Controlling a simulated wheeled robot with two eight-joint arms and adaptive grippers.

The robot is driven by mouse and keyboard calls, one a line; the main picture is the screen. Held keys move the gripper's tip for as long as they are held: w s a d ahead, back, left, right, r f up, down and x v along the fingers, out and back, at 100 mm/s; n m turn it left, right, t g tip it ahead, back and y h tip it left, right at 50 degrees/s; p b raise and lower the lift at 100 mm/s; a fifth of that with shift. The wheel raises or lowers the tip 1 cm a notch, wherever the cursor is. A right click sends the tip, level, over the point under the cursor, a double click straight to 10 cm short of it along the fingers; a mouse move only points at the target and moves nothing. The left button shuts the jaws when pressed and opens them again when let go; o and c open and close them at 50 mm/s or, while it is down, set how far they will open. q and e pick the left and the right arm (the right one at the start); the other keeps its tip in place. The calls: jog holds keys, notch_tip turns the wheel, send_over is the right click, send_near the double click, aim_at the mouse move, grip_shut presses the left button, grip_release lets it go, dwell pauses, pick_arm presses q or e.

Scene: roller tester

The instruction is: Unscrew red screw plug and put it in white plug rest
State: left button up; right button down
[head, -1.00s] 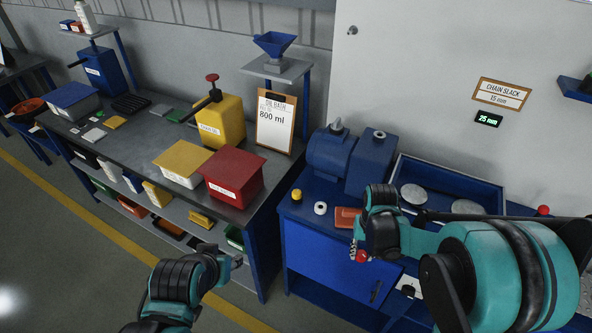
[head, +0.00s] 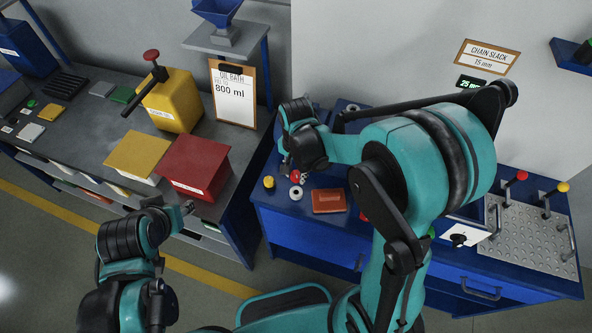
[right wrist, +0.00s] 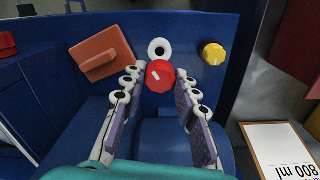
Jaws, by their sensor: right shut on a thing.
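The red screw plug (head: 295,176) is held between the fingertips of my right gripper (head: 291,169). In the right wrist view the plug (right wrist: 160,77) shows a faceted red head with a pale mark, gripped by the fingers from both sides. The white plug rest (head: 295,193), a small white ring with a dark hole, is on the blue bench just in front of the plug. In the right wrist view the rest (right wrist: 158,48) appears just beyond the plug and empty. My left gripper (head: 188,207) hangs near the grey table's edge, holding nothing that I can see; its jaw opening is unclear.
A yellow knob-like plug (head: 268,182) and an orange-red block (head: 328,201) stand on either side of the rest. The blue machine (right wrist: 170,140) is mostly hidden behind my right arm in the head view.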

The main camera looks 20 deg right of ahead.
jog(key=b, duration=0.5)
send_over(296, 187)
jog(key=s, duration=0.2)
jog(key=shift+w+a+f, duration=0.1)
jog(key=shift+f, duration=1.35)
jog(key=shift+w+a+f, duration=0.1)
jog(key=shift+f, duration=1.35)
jog(key=shift+f+b, duration=0.2)
jog(key=shift+b, duration=0.15)
jog(key=shift+f+b, duration=0.95)
jog(key=shift+f, duration=0.2)
jog(key=c, duration=1.1)
grip_release()
jog(key=shift+o, duration=0.2)
